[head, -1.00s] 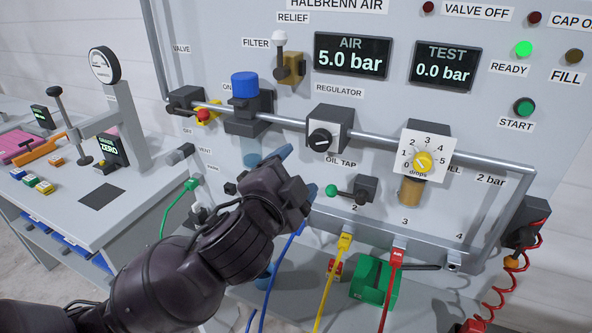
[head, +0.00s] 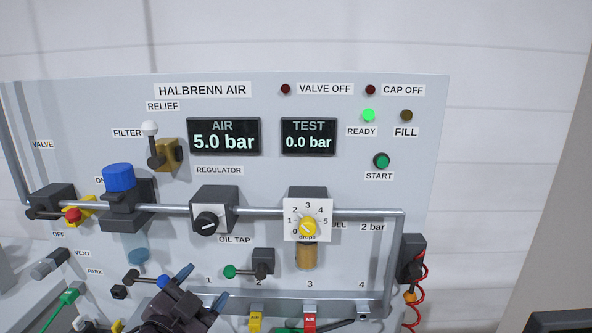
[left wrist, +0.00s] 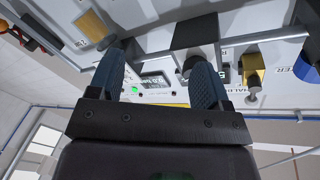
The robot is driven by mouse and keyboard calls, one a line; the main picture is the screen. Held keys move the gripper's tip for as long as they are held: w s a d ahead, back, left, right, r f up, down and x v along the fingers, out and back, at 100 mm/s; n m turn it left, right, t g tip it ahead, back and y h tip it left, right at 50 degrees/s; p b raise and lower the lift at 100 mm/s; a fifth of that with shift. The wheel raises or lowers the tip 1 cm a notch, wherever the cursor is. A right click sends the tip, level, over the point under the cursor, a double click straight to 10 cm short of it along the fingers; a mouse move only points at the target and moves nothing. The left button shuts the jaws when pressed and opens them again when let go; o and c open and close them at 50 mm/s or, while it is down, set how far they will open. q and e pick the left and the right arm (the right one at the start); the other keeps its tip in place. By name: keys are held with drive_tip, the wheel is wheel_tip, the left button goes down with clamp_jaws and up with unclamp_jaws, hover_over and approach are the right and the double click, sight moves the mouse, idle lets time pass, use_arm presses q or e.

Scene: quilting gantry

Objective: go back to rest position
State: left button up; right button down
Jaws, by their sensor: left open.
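My left gripper (head: 200,290) is at the bottom of the head view, in front of the lower part of the air panel (head: 420,130). Its two blue fingertips are apart with nothing between them. In the left wrist view the open fingers (left wrist: 165,85) point at the panel with an empty gap. The oil tap (head: 262,263) with its green knob is just right of the gripper. My right gripper is in neither current view.
A pipe (head: 270,211) crosses the panel, carrying the blue-capped filter (head: 118,178), the regulator (head: 213,209) and the drops dial (head: 308,225). Yellow (head: 256,320) and red (head: 309,321) plugs sit below. A coiled red hose (head: 420,290) hangs at the right.

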use_arm(q)
drive_tip(key=s+a+f+n+g+y, duration=0.1)
drive_tip(key=s+a+f+n, duration=0.25)
drive_tip(key=f, duration=0.45)
drive_tip(key=s+a+f+n+g+y, duration=0.1)
drive_tip(key=s+a+f+n+y, duration=0.2)
drive_tip(key=f, duration=0.6)
drive_tip(key=s+a+f+n+g, duration=0.1)
drive_tip(key=s+a+f+g, duration=0.2)
drive_tip(key=f, duration=0.5)
drive_tip(key=s+a+f+n+y+b, duration=0.1)
drive_tip(key=s+f+n, duration=0.1)
drive_tip(key=s+f, duration=0.5)
drive_tip(key=s, duration=0.3)
drive_tip(key=shift+a+g, duration=0.3)
drive_tip(key=shift+g, duration=0.1)
idle(1.7)
